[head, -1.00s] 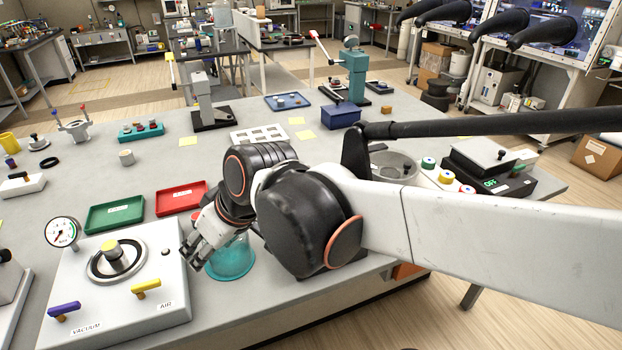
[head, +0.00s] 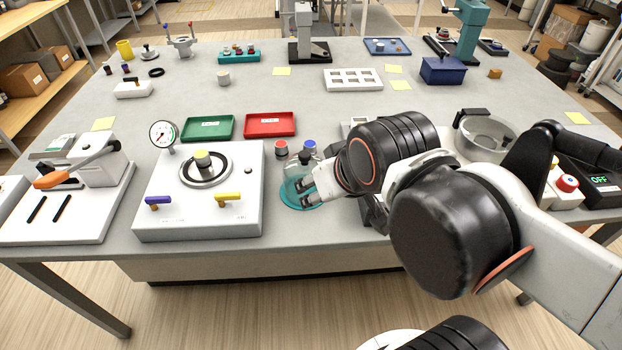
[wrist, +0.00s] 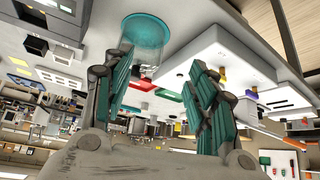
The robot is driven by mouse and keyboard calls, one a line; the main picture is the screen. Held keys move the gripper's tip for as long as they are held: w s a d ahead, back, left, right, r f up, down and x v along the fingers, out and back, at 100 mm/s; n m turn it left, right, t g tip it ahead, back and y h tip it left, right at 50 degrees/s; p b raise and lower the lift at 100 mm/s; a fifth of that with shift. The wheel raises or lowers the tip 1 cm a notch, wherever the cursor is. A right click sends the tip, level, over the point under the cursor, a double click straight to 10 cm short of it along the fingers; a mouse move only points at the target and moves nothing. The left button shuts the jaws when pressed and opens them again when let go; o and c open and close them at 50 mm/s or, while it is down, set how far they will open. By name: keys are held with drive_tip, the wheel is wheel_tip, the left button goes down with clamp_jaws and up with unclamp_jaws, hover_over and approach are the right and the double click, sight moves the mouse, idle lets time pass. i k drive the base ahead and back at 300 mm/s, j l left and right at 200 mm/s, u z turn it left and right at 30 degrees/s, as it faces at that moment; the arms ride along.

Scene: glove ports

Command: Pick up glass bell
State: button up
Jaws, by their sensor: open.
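The glass bell (head: 295,197) is clear with a teal-tinted round end. It stands on the grey table near the front edge, just right of the white vacuum box. My gripper (head: 310,191) is at its right side and partly covers it in the head view. In the wrist view the bell (wrist: 147,32) lies ahead, nearer the left finger. My gripper (wrist: 161,65) is open there, with its two teal-padded fingers apart and nothing held between them. I cannot tell whether a finger touches the glass.
The vacuum box (head: 247,215), with gauge and yellow and purple handles, stands close left. Red (head: 270,124) and green (head: 208,128) trays lie behind. Red-capped (head: 281,149) and blue-capped (head: 309,147) jars stand just behind the bell.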

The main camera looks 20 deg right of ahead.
sight(301, 165)
drive_tip(key=k+l, duration=0.15)
drive_tip(key=l, duration=0.25)
drive_tip(key=k+l, duration=0.15)
drive_tip(key=l, duration=0.25)
drive_tip(key=k+l, duration=0.15)
drive_tip(key=l, duration=0.2)
